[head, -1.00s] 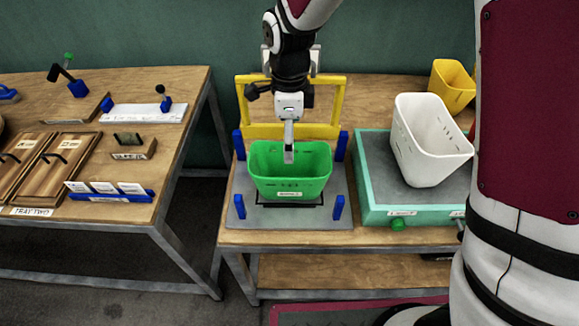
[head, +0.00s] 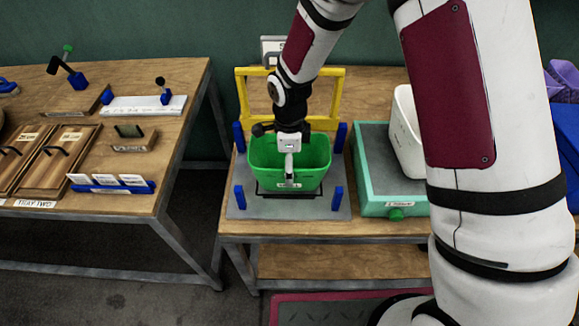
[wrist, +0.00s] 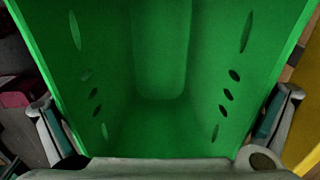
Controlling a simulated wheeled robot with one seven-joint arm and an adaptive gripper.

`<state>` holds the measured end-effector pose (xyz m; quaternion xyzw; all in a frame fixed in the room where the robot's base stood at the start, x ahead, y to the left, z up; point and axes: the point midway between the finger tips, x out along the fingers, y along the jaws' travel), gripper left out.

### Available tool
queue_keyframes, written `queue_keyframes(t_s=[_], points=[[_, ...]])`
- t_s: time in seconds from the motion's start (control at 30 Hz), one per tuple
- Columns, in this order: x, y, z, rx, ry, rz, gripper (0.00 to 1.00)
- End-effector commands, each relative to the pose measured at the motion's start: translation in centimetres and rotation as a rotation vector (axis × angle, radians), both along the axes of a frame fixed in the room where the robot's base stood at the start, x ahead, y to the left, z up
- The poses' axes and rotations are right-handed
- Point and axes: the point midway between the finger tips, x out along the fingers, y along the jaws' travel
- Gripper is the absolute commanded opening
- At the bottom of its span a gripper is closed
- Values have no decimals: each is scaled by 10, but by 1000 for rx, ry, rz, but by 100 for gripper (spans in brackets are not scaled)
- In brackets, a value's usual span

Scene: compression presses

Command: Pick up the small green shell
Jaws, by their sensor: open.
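The small green shell (head: 262,173) is an open green bin standing upright in the grey fixture (head: 240,208) on the middle bench. My gripper (head: 289,180) is at its front side, with a finger overlapping the front wall in the head view. In the wrist view the green shell (wrist: 160,60) fills the middle, with its inner walls and slots showing. My gripper's (wrist: 165,112) two fingers are apart, one at each side of the shell, with nothing clamped. I cannot tell whether they touch its walls.
Blue posts (head: 338,196) stand around the shell, and a yellow frame (head: 335,90) rises behind it. A teal press base (head: 375,200) with a white bin (head: 405,135) is on the right, partly hidden by my arm. A left bench (head: 180,130) holds trays and blue holders.

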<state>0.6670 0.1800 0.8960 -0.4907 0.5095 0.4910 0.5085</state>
Motion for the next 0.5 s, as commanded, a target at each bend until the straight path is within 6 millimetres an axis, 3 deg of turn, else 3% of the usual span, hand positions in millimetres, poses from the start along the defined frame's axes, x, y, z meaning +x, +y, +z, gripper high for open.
queue_keyframes(t_s=[0.2,0.37,0.5], points=[[0,0,-1,1,-1,0,100],[0,0,-1,1,-1,0,66],[0,0,-1,0,0,0,64]])
